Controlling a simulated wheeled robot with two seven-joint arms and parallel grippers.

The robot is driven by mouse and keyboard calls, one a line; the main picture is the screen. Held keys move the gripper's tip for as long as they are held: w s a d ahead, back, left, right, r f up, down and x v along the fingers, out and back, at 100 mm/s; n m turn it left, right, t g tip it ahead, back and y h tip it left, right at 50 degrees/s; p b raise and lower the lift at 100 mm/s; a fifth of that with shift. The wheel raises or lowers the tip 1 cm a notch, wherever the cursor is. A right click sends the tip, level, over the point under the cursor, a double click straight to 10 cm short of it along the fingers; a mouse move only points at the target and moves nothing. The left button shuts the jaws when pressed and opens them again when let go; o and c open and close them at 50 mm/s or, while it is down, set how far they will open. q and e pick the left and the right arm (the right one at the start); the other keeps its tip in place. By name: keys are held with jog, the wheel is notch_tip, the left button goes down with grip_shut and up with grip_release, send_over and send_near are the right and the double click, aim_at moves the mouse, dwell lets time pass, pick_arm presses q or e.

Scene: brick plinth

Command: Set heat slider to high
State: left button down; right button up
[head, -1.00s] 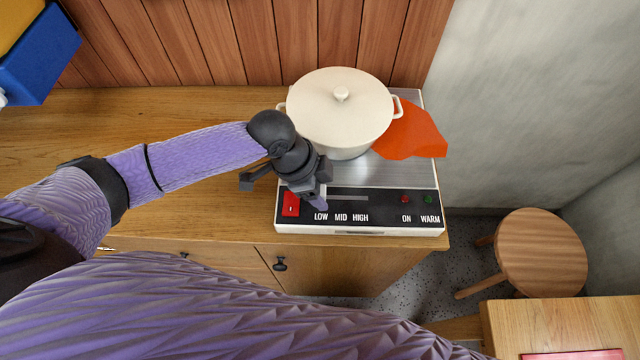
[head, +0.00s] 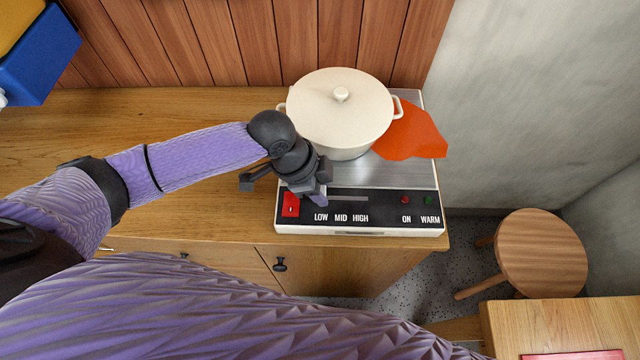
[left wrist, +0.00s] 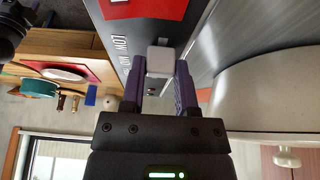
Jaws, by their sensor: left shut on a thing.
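The warming plate's black control panel (head: 385,209) carries the labels LOW, MID and HIGH under a grey slot (head: 350,198). My left gripper (head: 318,198) is over the LOW end of this slot and covers the slider there in the head view. In the left wrist view, my left gripper (left wrist: 160,75) is shut on a light grey block, the slider knob (left wrist: 160,60), beside the word LOW.
A red switch (head: 290,204) is just left of the slider. A cream lidded pot (head: 340,110) stands close behind my gripper, with an orange cloth (head: 412,132) at its right. A wooden stool (head: 541,252) stands on the floor.

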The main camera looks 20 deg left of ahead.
aim_at(369, 199)
dwell(0.6)
pick_arm(q)
jog(key=d, duration=0.2)
jog(key=w+d, duration=0.1)
jog(key=d, duration=0.1)
jog(key=w+d, duration=0.1)
jog(key=d, duration=0.2)
jog(key=shift+p, duration=0.4)
jog(key=shift+c, duration=1.8)
grip_release()
jog(key=shift+d, duration=0.15)
jog(key=p+v, duration=0.3)
jog(key=v, duration=0.7)
jog(key=shift+f, duration=0.1)
